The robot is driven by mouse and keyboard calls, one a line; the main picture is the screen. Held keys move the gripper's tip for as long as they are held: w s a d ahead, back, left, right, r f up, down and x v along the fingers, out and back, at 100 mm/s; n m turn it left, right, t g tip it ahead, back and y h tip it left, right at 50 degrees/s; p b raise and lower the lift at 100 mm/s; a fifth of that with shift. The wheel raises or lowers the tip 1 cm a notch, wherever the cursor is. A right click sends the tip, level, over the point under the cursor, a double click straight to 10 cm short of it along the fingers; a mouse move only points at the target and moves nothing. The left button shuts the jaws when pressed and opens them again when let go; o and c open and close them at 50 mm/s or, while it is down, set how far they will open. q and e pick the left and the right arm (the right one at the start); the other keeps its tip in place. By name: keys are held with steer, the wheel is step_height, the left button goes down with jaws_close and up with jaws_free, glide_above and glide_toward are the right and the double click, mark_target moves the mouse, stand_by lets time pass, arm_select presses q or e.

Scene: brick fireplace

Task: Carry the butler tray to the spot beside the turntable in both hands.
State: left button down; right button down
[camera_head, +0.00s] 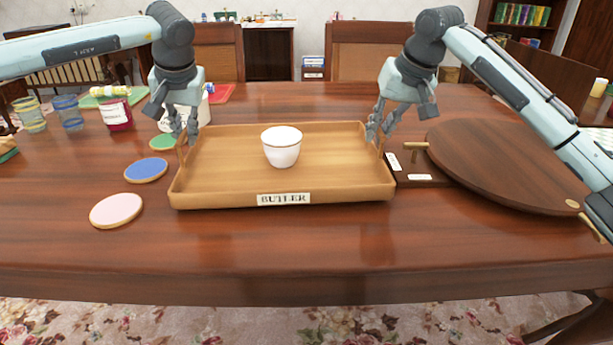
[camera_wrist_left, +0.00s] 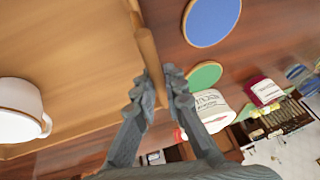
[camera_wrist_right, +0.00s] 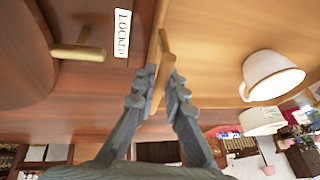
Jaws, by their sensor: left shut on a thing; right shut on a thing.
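The wooden butler tray (camera_head: 225,180) has a "BUTLER" label on its front side and a white cup (camera_head: 282,148) standing in it. It is on or just above the table; I cannot tell which. My left gripper (camera_head: 185,138) is shut on the tray's left handle, which shows in the left wrist view (camera_wrist_left: 150,55). My right gripper (camera_head: 377,135) is shut on the tray's right handle, seen in the right wrist view (camera_wrist_right: 160,75). The round brown turntable (camera_head: 510,165) is right of the tray, with a dark base plate (camera_head: 412,172) and a small wooden lever (camera_head: 416,145) by its left edge.
Pink (camera_head: 116,210), blue (camera_head: 146,170) and green (camera_head: 163,142) discs lie left of the tray. A red labelled jar (camera_head: 117,114), a white container (camera_head: 199,112) and glasses (camera_head: 68,112) stand at the back left. The table front (camera_head: 300,245) is clear. Chairs stand behind.

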arm_select(q)
steer(key=shift+a+f+b, duration=0.1)
steer(key=shift+f+b, duration=0.2)
steer(key=shift+f, duration=0.15)
arm_select(e)
steer(key=shift+d+f, duration=0.1)
steer(key=shift+f, duration=0.4)
arm_select(q)
steer(key=c, duration=2)
jaws_free()
arm_select(e)
steer(key=c, duration=2)
jaws_free()
arm_select(q)
steer(key=o, duration=0.4)
arm_select(e)
steer(key=o, duration=0.4)
steer(key=shift+r, duration=0.15)
arm_select(q)
steer(key=v, duration=1.2)
arm_select(e)
steer(key=v, duration=1.1)
steer(key=shift+s+r, duration=0.2)
steer(key=shift+r, duration=0.15)
